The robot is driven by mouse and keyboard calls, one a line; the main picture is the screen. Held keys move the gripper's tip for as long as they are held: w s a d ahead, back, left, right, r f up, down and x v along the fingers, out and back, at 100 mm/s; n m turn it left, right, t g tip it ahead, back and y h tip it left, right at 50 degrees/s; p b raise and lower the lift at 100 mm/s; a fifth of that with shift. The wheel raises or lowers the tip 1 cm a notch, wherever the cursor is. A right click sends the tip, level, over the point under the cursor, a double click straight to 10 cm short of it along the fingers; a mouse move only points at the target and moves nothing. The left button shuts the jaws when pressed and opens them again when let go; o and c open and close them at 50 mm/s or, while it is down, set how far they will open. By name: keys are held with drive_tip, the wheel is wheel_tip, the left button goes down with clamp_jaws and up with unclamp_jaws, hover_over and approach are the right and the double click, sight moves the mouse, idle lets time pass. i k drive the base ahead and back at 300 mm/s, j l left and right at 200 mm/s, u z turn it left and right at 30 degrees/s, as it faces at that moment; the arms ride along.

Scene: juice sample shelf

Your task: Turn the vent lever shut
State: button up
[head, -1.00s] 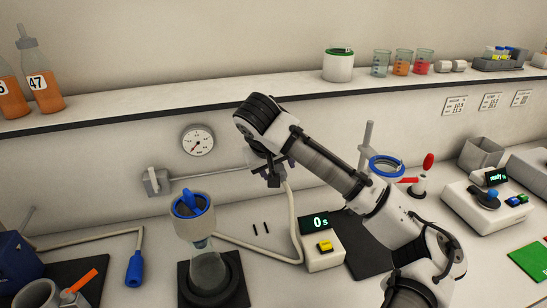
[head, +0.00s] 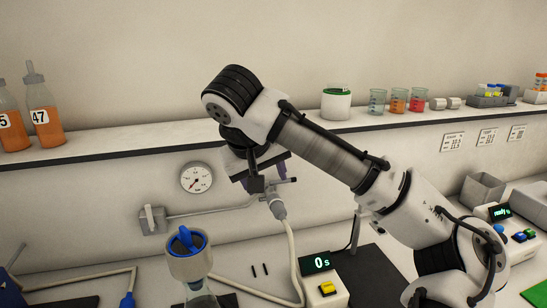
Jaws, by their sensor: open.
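My gripper (head: 257,182) hangs in front of the wall at the right end of a thin grey pipe (head: 215,211). Its fingers are small and dark here, and my wrist partly covers them. A small purple piece (head: 281,167) shows beside them, partly hidden. A grey fitting with a hose (head: 277,207) hangs just below the pipe's end. The pipe runs left to a pale wall block (head: 152,219) with an upright tab. I cannot tell for sure which part is the vent lever, or whether my gripper touches the pipe.
A round gauge (head: 196,178) is on the wall above the pipe. A funnel (head: 189,262) with a blue handle (head: 185,240) stands in front. A timer (head: 322,275) reads 0 s. The shelf (head: 90,144) above holds bottles and beakers.

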sight(153, 227)
drive_tip(key=k, duration=0.95)
